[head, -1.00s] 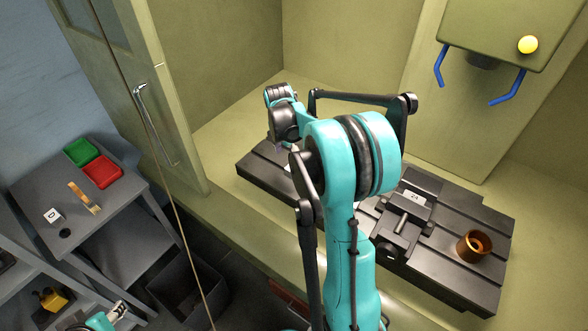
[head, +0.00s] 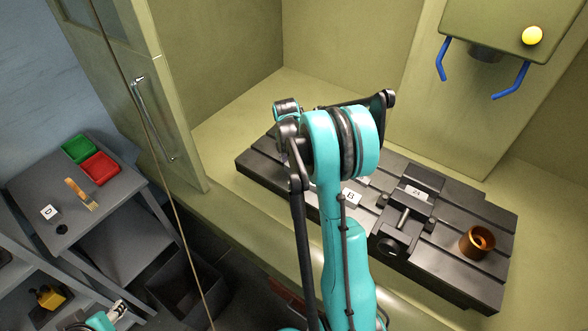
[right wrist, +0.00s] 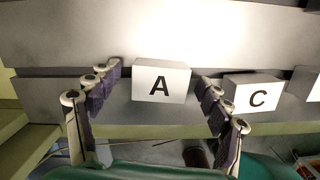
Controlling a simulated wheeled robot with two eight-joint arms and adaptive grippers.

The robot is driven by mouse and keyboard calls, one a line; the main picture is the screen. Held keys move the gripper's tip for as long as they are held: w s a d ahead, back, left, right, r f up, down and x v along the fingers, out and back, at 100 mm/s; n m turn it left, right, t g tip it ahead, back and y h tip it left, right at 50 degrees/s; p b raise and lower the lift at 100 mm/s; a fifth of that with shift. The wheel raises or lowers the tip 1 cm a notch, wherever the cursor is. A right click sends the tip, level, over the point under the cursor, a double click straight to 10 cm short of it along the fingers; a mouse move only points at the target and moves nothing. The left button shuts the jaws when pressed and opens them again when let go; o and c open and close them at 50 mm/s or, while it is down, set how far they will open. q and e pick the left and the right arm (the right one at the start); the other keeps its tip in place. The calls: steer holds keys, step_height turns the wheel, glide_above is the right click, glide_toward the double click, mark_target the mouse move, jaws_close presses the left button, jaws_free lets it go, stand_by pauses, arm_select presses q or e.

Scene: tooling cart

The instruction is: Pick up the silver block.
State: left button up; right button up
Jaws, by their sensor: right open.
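No block shows that I can clearly call silver. In the right wrist view, a pale block-like piece lettered A (right wrist: 161,80) sits at the edge of a dark grey metal surface. My right gripper (right wrist: 159,76) is open, with one finger on each side of this piece; I cannot tell if they touch it. A similar piece lettered C (right wrist: 253,92) stands just right of the right finger. In the head view, my right arm hides its own gripper. A piece lettered B (head: 350,197) shows beside the arm. My left gripper (head: 118,309) is small at the lower left edge; its jaws are unclear.
The dark slotted bed (head: 455,275) carries a vise (head: 405,215) and a copper-coloured cup (head: 477,241). A grey cart (head: 125,195) at left holds a green tray (head: 79,149), a red tray (head: 100,169), a brush (head: 82,194) and a piece lettered D (head: 49,212). An open cabinet door (head: 150,100) stands between.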

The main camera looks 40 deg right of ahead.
steer(key=c, duration=1.4)
steer(key=shift+c, duration=0.3)
steer(key=shift+r, duration=0.15)
